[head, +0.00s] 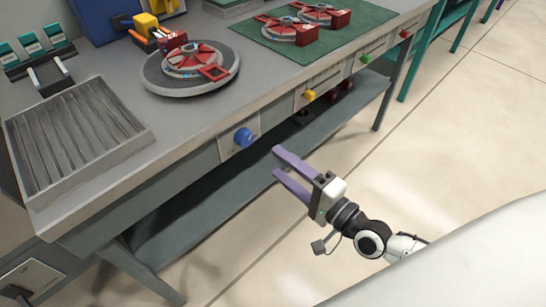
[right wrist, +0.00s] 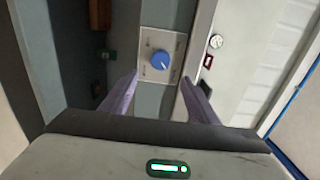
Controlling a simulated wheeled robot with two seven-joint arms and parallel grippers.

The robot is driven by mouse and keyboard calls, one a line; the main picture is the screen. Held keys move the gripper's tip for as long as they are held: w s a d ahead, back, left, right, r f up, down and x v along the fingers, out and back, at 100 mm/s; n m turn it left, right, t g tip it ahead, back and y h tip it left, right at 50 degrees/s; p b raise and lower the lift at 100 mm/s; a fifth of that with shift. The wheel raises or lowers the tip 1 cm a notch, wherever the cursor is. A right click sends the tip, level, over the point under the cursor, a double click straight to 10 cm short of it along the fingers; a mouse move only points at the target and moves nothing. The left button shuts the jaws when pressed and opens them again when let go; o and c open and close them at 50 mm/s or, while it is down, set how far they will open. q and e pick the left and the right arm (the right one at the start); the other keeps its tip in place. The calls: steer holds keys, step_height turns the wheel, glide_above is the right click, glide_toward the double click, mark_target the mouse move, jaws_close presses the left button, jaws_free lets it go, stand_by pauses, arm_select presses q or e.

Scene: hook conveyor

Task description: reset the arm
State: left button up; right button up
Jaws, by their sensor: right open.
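My right gripper (head: 283,175) has two purple fingers. In the head view it is in front of the workbench, below and to the right of the blue knob (head: 243,138) on the bench's front edge. The fingers are spread apart with nothing between them. In the right wrist view the blue knob (right wrist: 162,60) on its pale plate shows beyond the gap between the fingers (right wrist: 160,95), apart from them. My left gripper is not in the head view.
The workbench (head: 95,200) carries a slatted tray (head: 75,130), a round turntable (head: 185,88) with a red part, and a green mat (head: 345,40) with red parts. Yellow (head: 309,95), green (head: 365,58) and red (head: 405,34) knobs line its front. Open floor lies right.

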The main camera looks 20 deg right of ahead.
steer(key=shift+s, duration=0.2)
stand_by(0.4)
steer(key=s+a+f+n+g+h, duration=0.1)
steer(key=s+f+n+g, duration=0.3)
steer(key=s+f+n, duration=0.4)
steer(key=s+a+f+n+g+h, duration=0.2)
steer(key=s+a+f+n+g, duration=0.1)
steer(key=s+f+n, duration=0.4)
step_height(320, 180, down, 2)
steer(key=shift+s+a+f+n+g+h, duration=0.3)
steer(key=shift+s+a+n+g, duration=0.1)
steer(key=shift+n+g, duration=0.25)
steer(key=shift+r, duration=0.1)
steer(key=shift+w, duration=0.1)
stand_by(1.0)
